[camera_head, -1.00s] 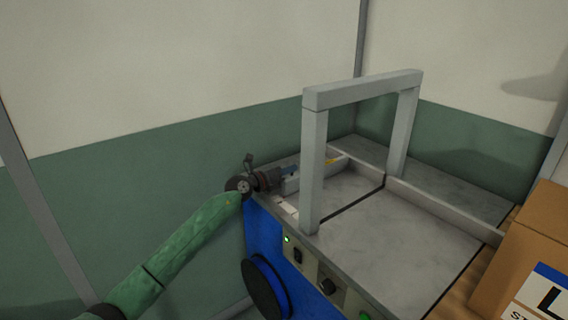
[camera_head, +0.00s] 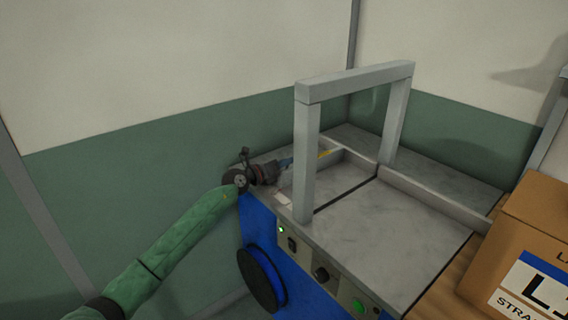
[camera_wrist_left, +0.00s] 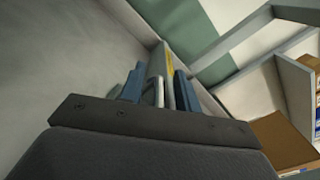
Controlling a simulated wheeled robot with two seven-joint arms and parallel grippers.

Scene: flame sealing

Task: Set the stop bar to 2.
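The strapping machine has a grey top (camera_head: 375,220) and a blue body. A grey bar with a yellow mark (camera_head: 326,154) lies at the back left of the top, behind the frame's left post; I take it for the stop bar. My left gripper (camera_head: 286,163) reaches over the back left edge to this bar's left end. In the left wrist view its two blue fingers (camera_wrist_left: 158,88) stand apart, one on each side of the grey bar (camera_wrist_left: 169,66) and a pale grey piece. Whether they press on it I cannot tell. No number scale is readable.
A grey frame (camera_head: 355,82) arches over the machine top, close to the right of my left gripper. A grey rail (camera_head: 430,198) runs along the top. A cardboard box (camera_head: 530,240) stands at the right. The front panel has knobs and a green button (camera_head: 358,305).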

